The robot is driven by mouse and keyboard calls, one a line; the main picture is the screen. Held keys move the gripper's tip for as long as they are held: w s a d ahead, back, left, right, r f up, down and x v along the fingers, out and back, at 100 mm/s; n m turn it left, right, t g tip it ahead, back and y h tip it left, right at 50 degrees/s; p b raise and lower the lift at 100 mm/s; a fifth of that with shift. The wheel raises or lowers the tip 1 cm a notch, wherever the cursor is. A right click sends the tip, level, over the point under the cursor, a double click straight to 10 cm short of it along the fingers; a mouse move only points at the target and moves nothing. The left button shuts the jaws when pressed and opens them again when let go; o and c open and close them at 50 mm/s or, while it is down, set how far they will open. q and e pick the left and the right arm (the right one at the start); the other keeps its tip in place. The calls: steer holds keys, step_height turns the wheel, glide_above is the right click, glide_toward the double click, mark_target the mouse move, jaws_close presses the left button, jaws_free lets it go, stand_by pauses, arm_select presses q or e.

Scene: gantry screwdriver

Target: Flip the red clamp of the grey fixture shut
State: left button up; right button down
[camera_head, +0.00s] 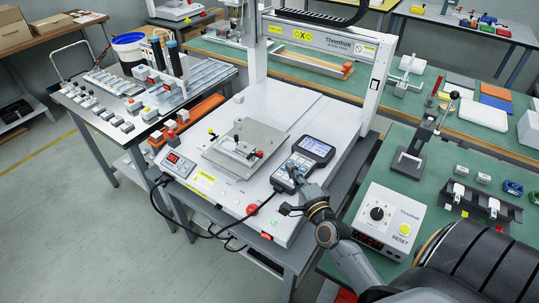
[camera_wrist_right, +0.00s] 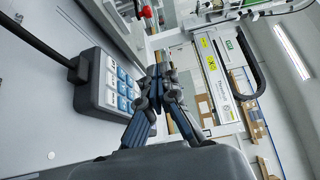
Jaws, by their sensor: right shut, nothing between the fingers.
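The grey fixture (camera_head: 236,148) sits on a square grey plate on the white bed of the gantry machine. Its red clamp (camera_head: 259,154) shows as a small red tip at the fixture's right end. Whether the clamp is open or closed is too small to tell. My left gripper is not in view.
The gantry frame (camera_head: 320,40) stands behind the bed. A control box with a red display (camera_head: 178,165) and a red button (camera_head: 251,209) are at the front. The bed behind the fixture is clear.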

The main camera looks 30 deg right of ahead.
mark_target(255, 155)
steer(key=shift+w+d, duration=0.1)
steer(key=shift+d, duration=0.05)
steer(key=x, duration=1)
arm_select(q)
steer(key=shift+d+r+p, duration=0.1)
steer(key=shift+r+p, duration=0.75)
arm_select(e)
steer(key=a, duration=0.4)
steer(key=shift+s+a, duration=0.1)
steer(key=shift+s, duration=0.25)
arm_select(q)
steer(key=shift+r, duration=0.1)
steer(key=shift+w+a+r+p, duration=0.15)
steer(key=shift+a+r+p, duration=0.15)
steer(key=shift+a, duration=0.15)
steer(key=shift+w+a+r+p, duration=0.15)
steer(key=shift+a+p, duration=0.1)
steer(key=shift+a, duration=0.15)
arm_select(e)
steer(key=shift+s+a+m+h, duration=0.15)
steer(key=shift+a+m+h, duration=0.05)
steer(key=shift+m+h, duration=0.6)
